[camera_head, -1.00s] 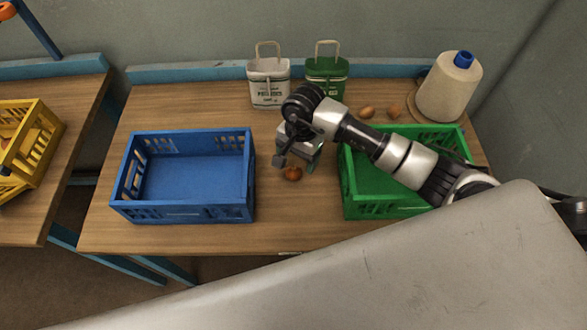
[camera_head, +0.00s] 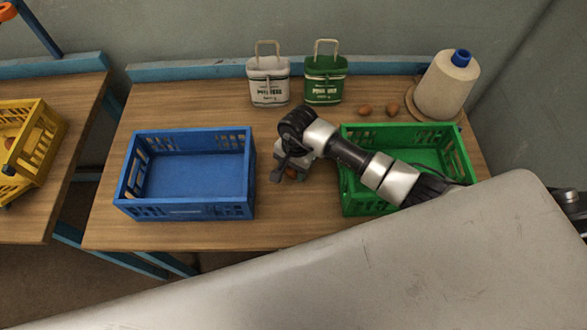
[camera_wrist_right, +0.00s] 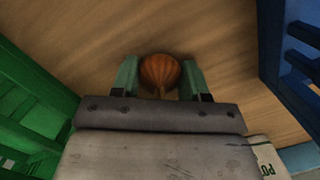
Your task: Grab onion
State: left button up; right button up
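A round orange-brown onion (camera_wrist_right: 160,72) lies on the wooden table between the two green fingers of my right gripper (camera_wrist_right: 161,78) in the right wrist view. The fingers stand on either side of it, very near its skin, with a thin gap seeming to show. In the head view the onion (camera_head: 291,174) is mostly covered by my right gripper, which is low over the table between the blue and green crates. My left gripper is not in view.
A blue crate (camera_head: 184,212) stands left and a green crate (camera_head: 380,206) right of the onion. A white sack (camera_head: 268,82), a green sack (camera_head: 325,82), two brown eggs or onions (camera_head: 364,110) and a thread cone (camera_head: 448,88) stand behind. A yellow crate (camera_head: 40,150) is far left.

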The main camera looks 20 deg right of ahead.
jog(key=shift+c, duration=1.3)
jog(key=shift+r, duration=0.1)
